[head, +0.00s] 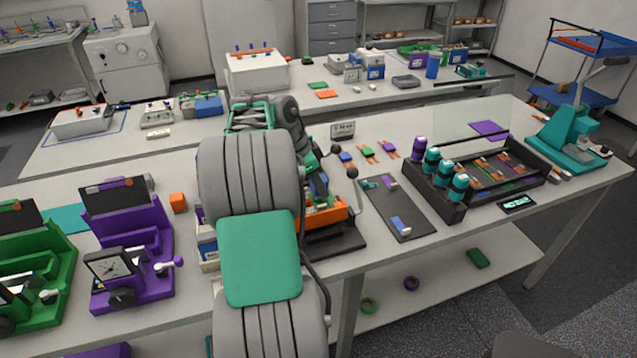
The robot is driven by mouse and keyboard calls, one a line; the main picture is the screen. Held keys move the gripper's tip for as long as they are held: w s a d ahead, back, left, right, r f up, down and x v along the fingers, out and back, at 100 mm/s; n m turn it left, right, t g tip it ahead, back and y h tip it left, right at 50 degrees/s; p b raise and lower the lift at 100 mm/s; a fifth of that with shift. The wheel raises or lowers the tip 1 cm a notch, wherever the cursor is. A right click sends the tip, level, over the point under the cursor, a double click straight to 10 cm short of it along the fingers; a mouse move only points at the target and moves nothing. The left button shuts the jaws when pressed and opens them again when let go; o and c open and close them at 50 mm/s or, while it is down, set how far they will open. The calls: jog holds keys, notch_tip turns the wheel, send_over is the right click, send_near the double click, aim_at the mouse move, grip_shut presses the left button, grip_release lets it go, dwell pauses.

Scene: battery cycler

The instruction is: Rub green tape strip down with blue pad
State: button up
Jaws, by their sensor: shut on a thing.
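My gripper (318,188) is partly in view, pointing down over an orange-edged fixture (330,218) behind my own arm. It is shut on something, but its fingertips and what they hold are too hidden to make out. Small green parts show inside the fixture; I cannot tell whether one is the green tape strip. A small blue-and-white block (401,225) lies on the dark mat (408,207) right of the fixture. I cannot tell whether it is the blue pad.
My arm blocks the middle of the view. A purple press (130,255) and a green one (35,265) stand at left. A black rack (440,200) with several teal and purple cylinders stands at right.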

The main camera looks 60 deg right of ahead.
jog(key=shift+f+b, duration=0.7)
jog(key=shift+f, duration=0.1)
jog(key=shift+r, duration=0.1)
jog(key=shift+w+d+r+p, duration=0.1)
jog(key=shift+w+d+p, duration=0.2)
jog(key=shift+p, duration=0.15)
jog(key=shift+w+d, duration=0.25)
jog(key=shift+s+a+f+b, duration=0.25)
jog(key=shift+s+a+b, duration=0.3)
jog(key=shift+s+a, duration=0.05)
jog(key=shift+w, duration=0.1)
